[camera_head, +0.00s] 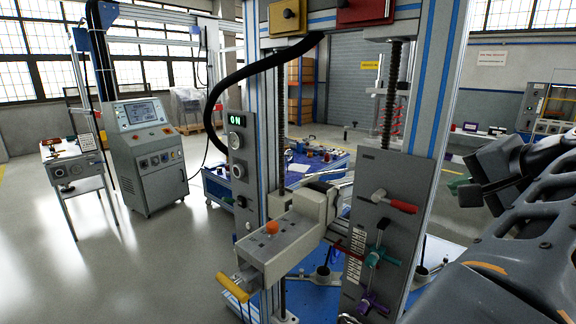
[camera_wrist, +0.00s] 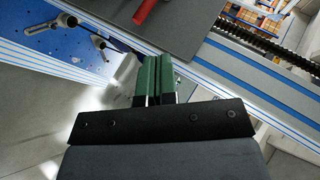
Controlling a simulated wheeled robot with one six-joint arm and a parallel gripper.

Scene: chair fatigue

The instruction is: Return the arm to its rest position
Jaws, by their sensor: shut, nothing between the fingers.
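My arm (camera_head: 520,255) reaches in from the right of the head view, grey and dark. My gripper (camera_head: 462,189) is at its far end, right of the test machine's grey panel (camera_head: 385,235) and apart from it in the picture. In the wrist view my gripper (camera_wrist: 155,78) shows two green fingers pressed together with nothing between them. Beyond the fingers, the wrist view shows the grey panel (camera_wrist: 180,22) with part of a red handle (camera_wrist: 145,12).
The test machine has blue-striped uprights (camera_head: 428,120), a red-handled lever (camera_head: 395,203), a green lever (camera_head: 376,258) and a grey box with an orange button (camera_head: 272,227). A console (camera_head: 145,155) and a small table (camera_head: 75,165) stand at the left. Open floor lies between.

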